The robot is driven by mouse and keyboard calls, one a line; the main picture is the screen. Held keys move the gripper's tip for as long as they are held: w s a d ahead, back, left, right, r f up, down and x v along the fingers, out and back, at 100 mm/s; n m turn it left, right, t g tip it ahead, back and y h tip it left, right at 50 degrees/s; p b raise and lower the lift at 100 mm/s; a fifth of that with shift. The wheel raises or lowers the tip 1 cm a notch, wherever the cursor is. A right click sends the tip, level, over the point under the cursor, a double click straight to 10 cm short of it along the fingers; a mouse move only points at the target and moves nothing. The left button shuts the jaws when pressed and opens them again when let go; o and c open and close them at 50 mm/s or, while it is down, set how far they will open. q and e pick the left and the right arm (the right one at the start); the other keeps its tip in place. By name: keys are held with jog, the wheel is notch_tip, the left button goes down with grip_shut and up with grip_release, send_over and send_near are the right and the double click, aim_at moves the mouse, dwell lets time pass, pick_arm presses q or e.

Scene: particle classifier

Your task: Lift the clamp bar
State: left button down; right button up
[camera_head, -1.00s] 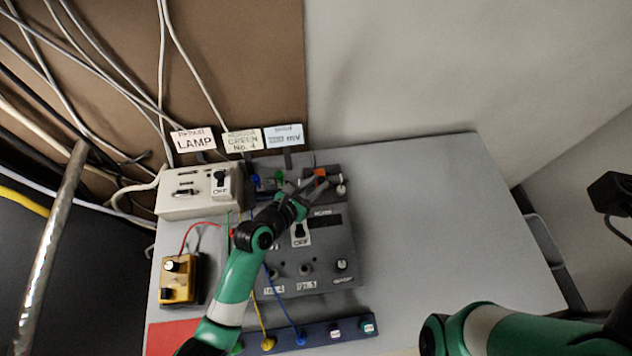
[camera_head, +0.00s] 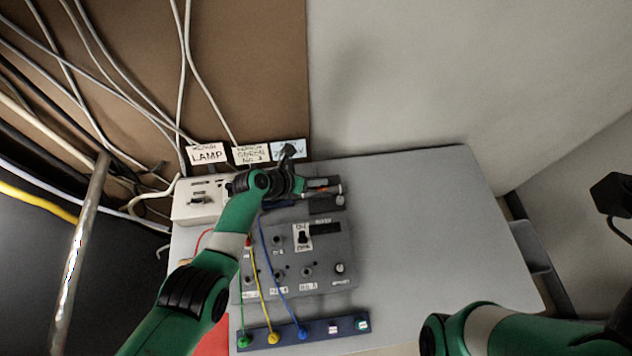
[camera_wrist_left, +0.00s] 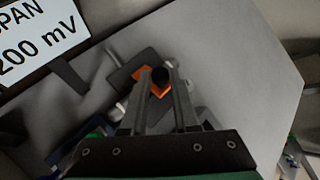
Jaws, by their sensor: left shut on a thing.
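The clamp bar (camera_wrist_left: 160,74) shows in the left wrist view as a dark round-ended piece between my fingertips, in front of an orange part (camera_wrist_left: 141,72). My left gripper (camera_wrist_left: 162,84) is shut on it. The wrist hides most of the clamp there, and I cannot tell how far the bar is raised. My right arm is at the lower right, its gripper out of view.
A white switch box (camera_head: 195,208) stands left of my left wrist. Signs (camera_head: 207,153) stand behind it. Yellow and blue leads run from the panel to a front socket strip (camera_head: 318,331). The grey table (camera_head: 430,220) is clear on the right.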

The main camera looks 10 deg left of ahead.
dwell(0.4)
pick_arm(q)
jog(key=c, duration=0.7)
grip_release()
jog(key=shift+o, duration=0.2)
jog(key=p+v, duration=1.1)
jog(key=p, duration=0.4)
jog(key=shift+a+r, duration=0.2)
jog(key=shift+r, duration=0.15)
